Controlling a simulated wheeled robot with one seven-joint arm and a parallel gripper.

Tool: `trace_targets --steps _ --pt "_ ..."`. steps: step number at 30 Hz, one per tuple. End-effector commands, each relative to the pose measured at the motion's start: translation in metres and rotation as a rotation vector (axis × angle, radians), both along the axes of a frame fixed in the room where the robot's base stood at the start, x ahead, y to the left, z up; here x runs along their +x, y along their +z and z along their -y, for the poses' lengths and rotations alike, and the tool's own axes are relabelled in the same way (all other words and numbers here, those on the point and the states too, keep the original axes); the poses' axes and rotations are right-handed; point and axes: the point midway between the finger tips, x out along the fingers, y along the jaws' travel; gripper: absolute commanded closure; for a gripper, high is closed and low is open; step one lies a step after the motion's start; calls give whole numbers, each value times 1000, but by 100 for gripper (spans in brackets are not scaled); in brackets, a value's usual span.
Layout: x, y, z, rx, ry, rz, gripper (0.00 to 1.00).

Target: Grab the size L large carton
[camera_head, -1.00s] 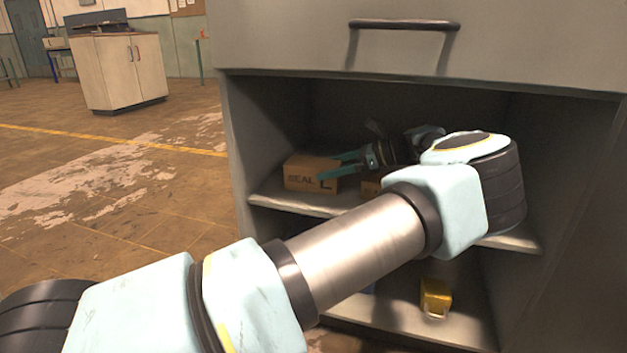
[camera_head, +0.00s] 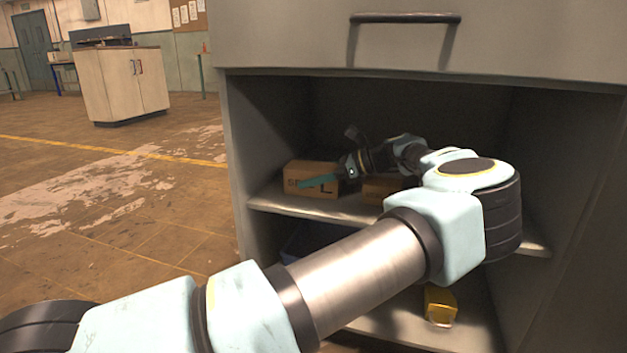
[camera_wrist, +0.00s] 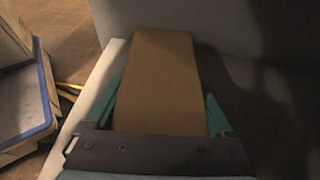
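The carton (camera_head: 312,167) is a brown box with dark lettering ending in a large L, at the left of the upper shelf (camera_head: 300,204) in the grey cabinet. One teal finger of my gripper (camera_head: 322,181) crosses its front face and covers part of the lettering. The other finger is hidden in the head view. In the wrist view the carton (camera_wrist: 158,75) lies between the two teal fingers of my gripper (camera_wrist: 163,100), one along each side. The fingers are spread around it; whether they press on it I cannot tell.
A second brown carton (camera_head: 380,188) stands to the right, partly behind my arm. A yellow object (camera_head: 439,306) sits on the lower shelf, with a blue bin (camera_head: 308,240) at its left. The cabinet's side walls and drawer (camera_head: 300,40) frame the opening.

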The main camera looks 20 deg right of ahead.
Motion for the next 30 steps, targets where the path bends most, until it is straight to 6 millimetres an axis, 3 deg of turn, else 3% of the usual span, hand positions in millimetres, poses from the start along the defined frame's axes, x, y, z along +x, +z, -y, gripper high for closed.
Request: trace_targets --steps 1,11,23,27,30 --pt "0 0 0 0 0 0 37" --pt "0 0 0 0 0 0 74" --pt "-1 5 1 1 0 -1 74" --pt "-3 13 4 0 -2 -2 74" --pt "-2 34 4 -3 -1 -1 74"
